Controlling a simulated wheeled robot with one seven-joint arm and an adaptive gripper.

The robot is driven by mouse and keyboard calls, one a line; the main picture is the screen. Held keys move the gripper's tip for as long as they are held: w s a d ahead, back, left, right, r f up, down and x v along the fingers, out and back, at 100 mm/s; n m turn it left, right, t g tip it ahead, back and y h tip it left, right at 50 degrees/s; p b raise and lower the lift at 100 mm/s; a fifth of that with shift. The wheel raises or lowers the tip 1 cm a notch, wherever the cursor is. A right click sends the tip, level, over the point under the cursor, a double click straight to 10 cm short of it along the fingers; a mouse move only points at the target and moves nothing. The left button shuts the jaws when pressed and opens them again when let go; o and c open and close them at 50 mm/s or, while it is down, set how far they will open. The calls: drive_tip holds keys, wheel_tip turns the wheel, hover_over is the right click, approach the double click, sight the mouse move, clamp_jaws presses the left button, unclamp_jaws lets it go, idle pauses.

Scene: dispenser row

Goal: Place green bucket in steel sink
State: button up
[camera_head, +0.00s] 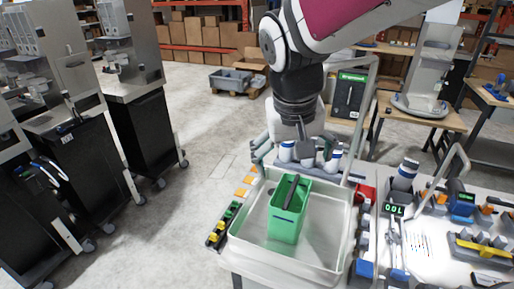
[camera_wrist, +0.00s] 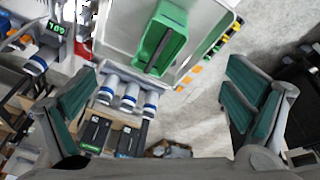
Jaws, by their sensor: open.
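The green bucket (camera_head: 285,226) is a tall open box with a dark bar across its top. It stands upright inside the pale steel sink (camera_head: 253,255), near the sink's back. My gripper (camera_head: 302,165) is above and behind the bucket, its fingers spread wide and apart from it. In the wrist view my gripper (camera_wrist: 165,80) is open with nothing between its dark green finger pads. The bucket (camera_wrist: 172,48) shows at the top of that view, beyond the fingertips, with the sink (camera_wrist: 207,35) around it. The bucket's underside is hidden.
Several white-and-blue cylinders (camera_wrist: 128,98) stand behind the sink, under my gripper. A digital scale (camera_head: 395,210) and tools crowd the bench at right. A tray of small yellow, green and black parts (camera_head: 223,225) lies left of the sink. Open floor (camera_head: 190,150) lies farther left.

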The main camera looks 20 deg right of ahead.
drive_tip(key=s+a+r+n+t+y, duration=0.2)
drive_tip(key=s+a+r+n+t, duration=0.1)
drive_tip(key=s, duration=0.6)
drive_tip(key=shift+a+r+n, duration=0.4)
drive_tip(key=shift+a+r, duration=0.2)
drive_tip(key=shift+a, duration=0.15)
drive_tip(key=shift+w+f+b, duration=0.4)
drive_tip(key=shift+w, duration=0.05)
